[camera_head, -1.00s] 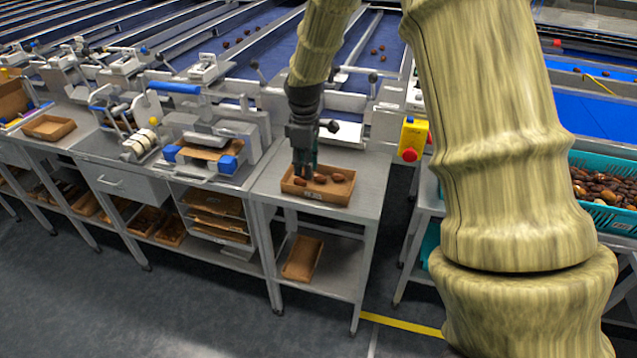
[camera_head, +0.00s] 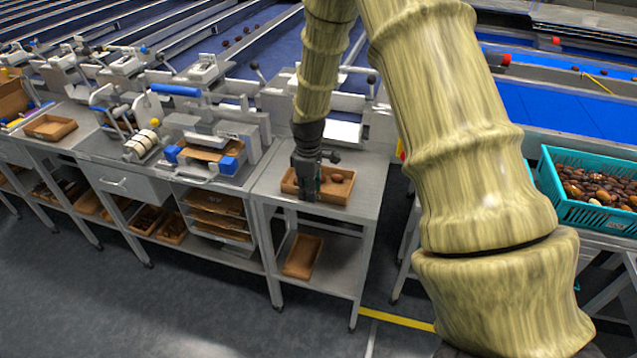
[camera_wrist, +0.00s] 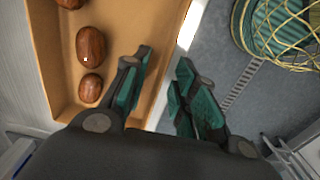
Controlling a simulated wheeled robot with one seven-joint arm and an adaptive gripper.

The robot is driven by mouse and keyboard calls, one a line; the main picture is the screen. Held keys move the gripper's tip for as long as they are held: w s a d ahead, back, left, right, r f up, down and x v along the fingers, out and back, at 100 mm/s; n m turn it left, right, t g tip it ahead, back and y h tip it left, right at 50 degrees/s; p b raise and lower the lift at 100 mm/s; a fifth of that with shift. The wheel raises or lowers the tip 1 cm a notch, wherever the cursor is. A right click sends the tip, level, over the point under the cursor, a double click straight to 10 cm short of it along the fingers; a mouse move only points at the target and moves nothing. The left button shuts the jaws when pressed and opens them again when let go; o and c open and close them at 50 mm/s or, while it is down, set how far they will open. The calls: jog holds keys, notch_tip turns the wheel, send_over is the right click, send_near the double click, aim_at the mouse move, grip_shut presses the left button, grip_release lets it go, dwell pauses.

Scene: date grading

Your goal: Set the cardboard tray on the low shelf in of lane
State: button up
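The cardboard tray (camera_head: 342,192) sits on the small grey table with a few brown dates (camera_head: 336,178) in it. My gripper (camera_head: 307,192) points down at the tray's front wall. In the wrist view my gripper (camera_wrist: 165,90) is open, one finger inside the tray (camera_wrist: 125,25) and the other outside, with the wall between them. The fingers look apart from the wall. Dates (camera_wrist: 90,46) lie beside the inner finger. The low shelf (camera_head: 338,270) under this table holds another cardboard tray (camera_head: 302,256) at its left.
The right part of the low shelf is bare. Table legs (camera_head: 361,270) frame its front. A grading machine (camera_head: 205,140) stands to the left. A teal crate of dates (camera_head: 560,205) stands on the right. Open floor (camera_head: 200,310) lies in front.

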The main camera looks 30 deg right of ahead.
jog(key=shift+f, duration=0.1)
grip_shut()
dwell(0.4)
jog(key=shift+r+b, duration=0.75)
jog(key=shift+r, duration=0.95)
jog(key=s+a+b, duration=0.2)
jog(key=s+a, duration=0.2)
jog(key=s, duration=0.3)
jog(key=s+a+r+b, duration=0.1)
jog(key=s+a, duration=0.2)
jog(key=s, duration=0.4)
jog(key=shift+a+r+b, duration=0.3)
jog(key=shift+a+b, duration=0.05)
